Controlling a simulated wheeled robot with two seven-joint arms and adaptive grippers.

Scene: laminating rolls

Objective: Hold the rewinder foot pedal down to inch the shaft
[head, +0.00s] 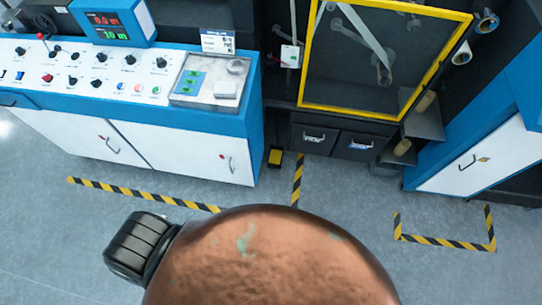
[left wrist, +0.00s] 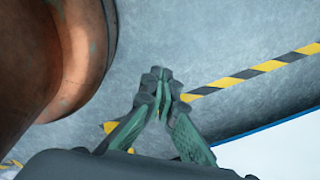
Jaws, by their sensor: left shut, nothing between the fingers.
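The foot pedal (head: 275,157) is a small yellow block with a black base on the floor in the head view. It sits just right of the white console cabinet's corner, in front of the machine with the yellow-framed guard. My left gripper (left wrist: 160,75) shows only in the left wrist view. Its green-grey fingers are closed together with nothing between them, over grey floor. The pedal cannot be made out in that view, so their distance is unclear. My right gripper is in neither view.
The blue-and-white console (head: 130,90) stands left of the pedal. Dark drawers (head: 335,140) stand behind and right of it. Yellow-black floor tape (head: 145,195) runs before the console; tape also crosses the left wrist view (left wrist: 250,72). Floor in front of the pedal is clear.

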